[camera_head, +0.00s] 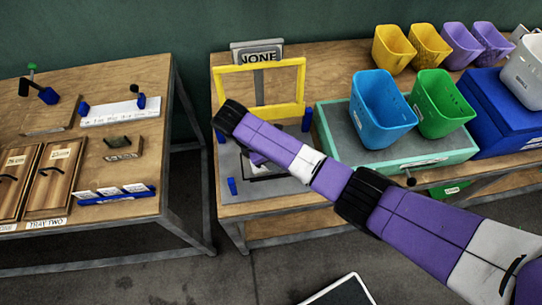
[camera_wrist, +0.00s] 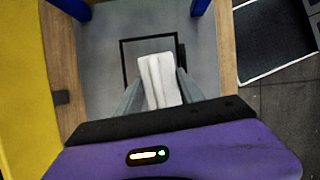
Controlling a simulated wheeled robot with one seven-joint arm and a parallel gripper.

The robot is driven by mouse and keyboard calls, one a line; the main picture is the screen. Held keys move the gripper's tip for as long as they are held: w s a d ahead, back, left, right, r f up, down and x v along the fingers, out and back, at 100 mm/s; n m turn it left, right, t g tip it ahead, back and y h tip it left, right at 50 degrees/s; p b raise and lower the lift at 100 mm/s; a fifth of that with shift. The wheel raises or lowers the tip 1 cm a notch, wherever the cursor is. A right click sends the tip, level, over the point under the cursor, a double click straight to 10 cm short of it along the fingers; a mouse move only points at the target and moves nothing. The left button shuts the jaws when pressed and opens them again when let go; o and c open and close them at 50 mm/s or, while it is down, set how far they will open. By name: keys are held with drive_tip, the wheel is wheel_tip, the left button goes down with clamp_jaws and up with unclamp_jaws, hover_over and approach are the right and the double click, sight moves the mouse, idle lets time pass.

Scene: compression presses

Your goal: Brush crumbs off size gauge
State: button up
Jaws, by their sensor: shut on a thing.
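My gripper (camera_wrist: 158,88) is shut on a white block-like thing (camera_wrist: 159,72) with a groove down its middle, which may be the brush. It is over a grey plate (camera_wrist: 100,50) with a black square outline (camera_wrist: 124,62); I cannot tell whether the white thing touches the plate. The grey plate (camera_head: 240,200) also shows in the head view, with blue posts (camera_head: 232,187) and a yellow frame (camera_head: 259,112) behind. My arm hides much of the plate and my gripper there. I cannot tell for sure which thing is the size gauge, and I see no crumbs.
A green-edged slab (camera_head: 340,140) right of the plate carries a blue bin (camera_head: 383,108) and a green bin (camera_head: 441,105). The left table (camera_head: 95,90) holds wooden trays and small fixtures, with a floor gap between.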

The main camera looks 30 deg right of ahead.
drive_tip(key=shift+r, duration=3.05)
drive_tip(key=shift+w+r, duration=0.25)
drive_tip(key=shift+r, duration=0.35)
drive_tip(key=shift+s+d+r, duration=0.1)
drive_tip(key=shift+s+r, duration=0.1)
drive_tip(key=shift+r, duration=0.7)
drive_tip(key=shift+s+f, duration=0.1)
drive_tip(key=shift+s, duration=0.05)
